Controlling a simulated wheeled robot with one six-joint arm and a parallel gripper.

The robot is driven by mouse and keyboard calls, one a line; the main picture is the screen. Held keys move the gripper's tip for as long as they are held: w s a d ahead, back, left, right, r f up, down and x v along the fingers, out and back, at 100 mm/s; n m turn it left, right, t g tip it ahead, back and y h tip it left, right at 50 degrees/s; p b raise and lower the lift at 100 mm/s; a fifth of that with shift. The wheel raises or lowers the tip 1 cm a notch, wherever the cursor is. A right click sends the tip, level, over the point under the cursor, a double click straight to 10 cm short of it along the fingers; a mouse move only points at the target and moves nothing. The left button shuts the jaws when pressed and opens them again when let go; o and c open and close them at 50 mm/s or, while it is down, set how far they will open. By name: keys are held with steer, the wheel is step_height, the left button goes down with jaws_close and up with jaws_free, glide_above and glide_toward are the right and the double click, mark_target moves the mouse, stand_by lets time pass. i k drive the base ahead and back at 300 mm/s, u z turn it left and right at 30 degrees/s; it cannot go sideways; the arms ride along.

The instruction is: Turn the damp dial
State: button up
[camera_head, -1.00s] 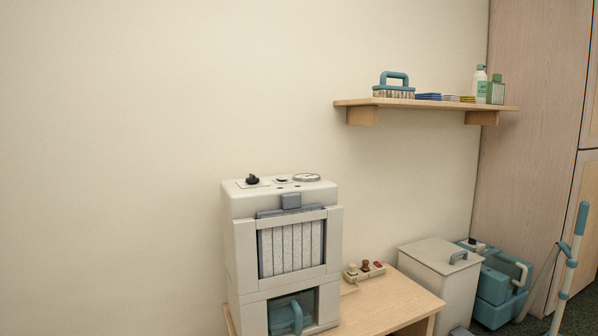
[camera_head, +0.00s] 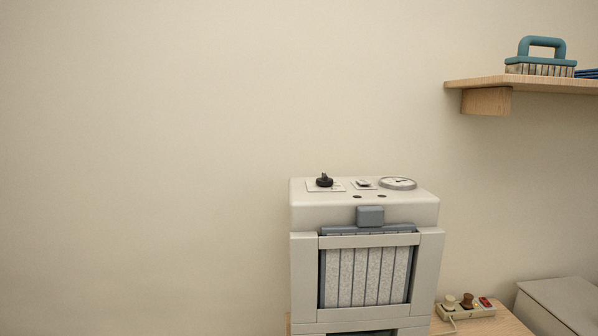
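A pale grey dehumidifier-like machine (camera_head: 428,213) stands on a low wooden table (camera_head: 508,324) against the wall. On its top, at the left, a black dial (camera_head: 324,181) sits on a white plate (camera_head: 341,187). To the right of it are a small switch (camera_head: 363,184) and a round gauge (camera_head: 398,183). A pleated filter (camera_head: 366,276) with a grey tab (camera_head: 370,216) shows in its front. The dial's exact pointing is too small to read. My gripper is not in view.
A wooden shelf (camera_head: 540,85) juts from the wall at upper right, holding a teal-handled brush (camera_head: 541,63). A power strip (camera_head: 466,310) with plugs lies on the table beside the machine. A grey lidded bin (camera_head: 556,303) stands at lower right. The wall at left is bare.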

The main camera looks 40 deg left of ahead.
mark_target(323, 181)
steer(key=u, duration=0.5)
steer(key=i, duration=0.55)
steer(key=u, duration=0.7)
